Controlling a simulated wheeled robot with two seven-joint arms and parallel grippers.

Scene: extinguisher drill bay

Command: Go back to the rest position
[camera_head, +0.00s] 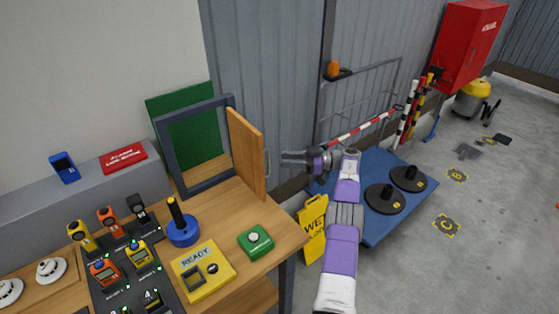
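My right arm, purple and grey, comes up from the bottom right of the view. Its gripper (286,158) points left, with a small gap between its fingers and nothing between them. It is just right of the open wooden door (246,155) of a dark-framed cabinet (168,151). The fingertips look apart from the door and its handle, though the exact distance is hard to judge. My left gripper is not in view.
A yellow wet-floor sign (312,228) and blue platform (374,226) are near my arm.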

